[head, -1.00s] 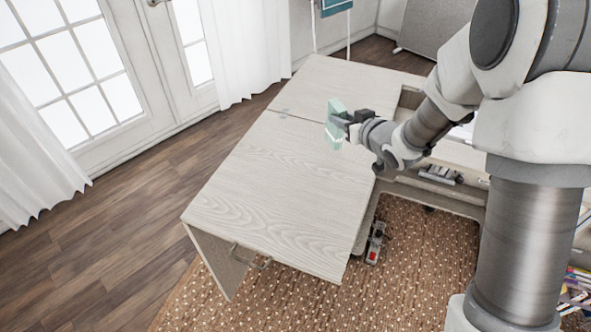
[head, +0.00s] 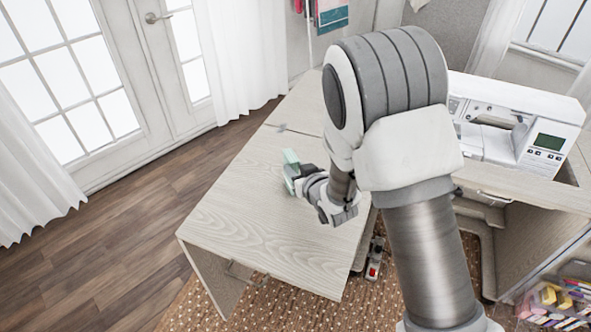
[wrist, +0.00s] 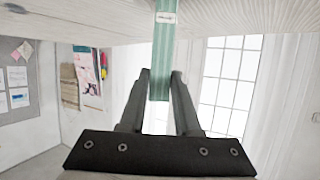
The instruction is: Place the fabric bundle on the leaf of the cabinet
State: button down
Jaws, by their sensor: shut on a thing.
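The pale green fabric bundle (head: 291,158) is held at the end of my gripper (head: 296,177), over the pale wood leaf (head: 238,205) of the cabinet. In the wrist view, the striped green bundle (wrist: 163,45) stands between the two dark fingers of my gripper (wrist: 161,78), which are shut on it. The wood surface (wrist: 75,22) runs along the top of that view, behind the bundle. I cannot tell whether the bundle touches the leaf. My arm hides part of the cabinet in the head view.
The leaf is bare around the bundle. A white sewing machine (head: 520,120) stands on the cabinet at right. A drawer with colourful items (head: 555,300) is at lower right. White curtains and glazed doors are at left.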

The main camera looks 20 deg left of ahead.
jog(key=shift+f, duration=0.15)
jog(key=shift+f, duration=0.1)
jog(key=c, duration=0.6)
grip_release()
